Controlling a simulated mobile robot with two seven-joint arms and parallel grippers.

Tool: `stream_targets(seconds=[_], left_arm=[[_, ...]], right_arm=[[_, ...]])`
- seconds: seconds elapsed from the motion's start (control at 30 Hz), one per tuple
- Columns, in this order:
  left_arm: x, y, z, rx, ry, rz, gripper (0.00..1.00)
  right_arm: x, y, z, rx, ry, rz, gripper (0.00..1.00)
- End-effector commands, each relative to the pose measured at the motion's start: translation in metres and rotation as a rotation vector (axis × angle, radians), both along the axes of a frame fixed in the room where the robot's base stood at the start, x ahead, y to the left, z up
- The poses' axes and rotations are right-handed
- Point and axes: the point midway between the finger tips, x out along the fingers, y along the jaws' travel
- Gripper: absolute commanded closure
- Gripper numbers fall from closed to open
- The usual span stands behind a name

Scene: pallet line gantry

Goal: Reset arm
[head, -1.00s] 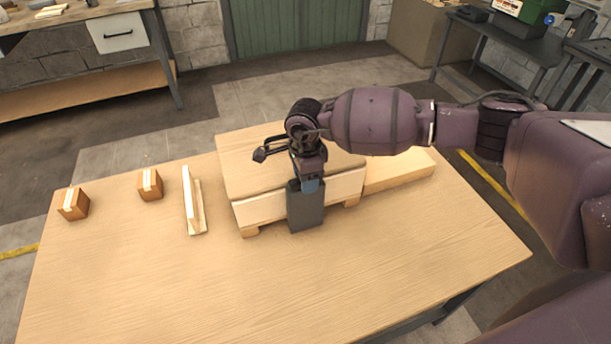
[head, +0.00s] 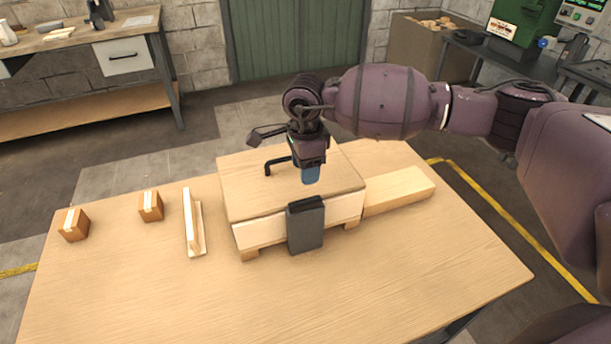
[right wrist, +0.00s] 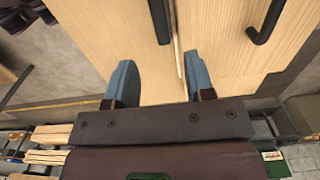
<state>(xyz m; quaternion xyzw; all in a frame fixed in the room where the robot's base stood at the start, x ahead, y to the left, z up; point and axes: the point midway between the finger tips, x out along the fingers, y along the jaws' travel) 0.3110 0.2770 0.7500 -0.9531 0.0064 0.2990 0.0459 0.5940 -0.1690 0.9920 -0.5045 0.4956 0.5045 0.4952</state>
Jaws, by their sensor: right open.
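My right gripper (head: 310,177) is above the front part of a low wooden box-like fixture (head: 260,188). Its blue fingers point down. In the right wrist view the two fingers (right wrist: 160,80) stand apart with nothing between them, over pale wood. A dark grey block (head: 306,228) is upright against the fixture's front face, just below the gripper and apart from it. A black bent handle (head: 278,165) stands on the fixture's top; a black handle also shows in the wrist view (right wrist: 266,22). My left gripper is out of view.
A wooden beam (head: 400,191) lies right of the fixture. The table's front is clear. A workbench (head: 80,42) stands behind.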

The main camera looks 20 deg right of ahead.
Motion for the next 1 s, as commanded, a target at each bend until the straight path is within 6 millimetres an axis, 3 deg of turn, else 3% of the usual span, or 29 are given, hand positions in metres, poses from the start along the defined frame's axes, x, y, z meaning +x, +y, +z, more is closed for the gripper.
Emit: stream_targets(seconds=[0.57, 0.67, 0.83, 1.0], left_arm=[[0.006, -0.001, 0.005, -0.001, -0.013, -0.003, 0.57], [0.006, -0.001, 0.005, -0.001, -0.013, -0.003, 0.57], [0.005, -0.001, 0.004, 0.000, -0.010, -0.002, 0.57], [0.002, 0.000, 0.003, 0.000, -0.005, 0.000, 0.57]], right_arm=[[0.000, 0.001, 0.003, 0.003, -0.002, -0.015, 0.51], [0.004, 0.010, 0.003, 0.060, -0.025, -0.049, 0.51], [0.002, 0.057, 0.016, 0.346, -0.001, -0.157, 0.51], [-0.004, 0.128, 0.074, 0.762, 0.093, -0.303, 0.51]])
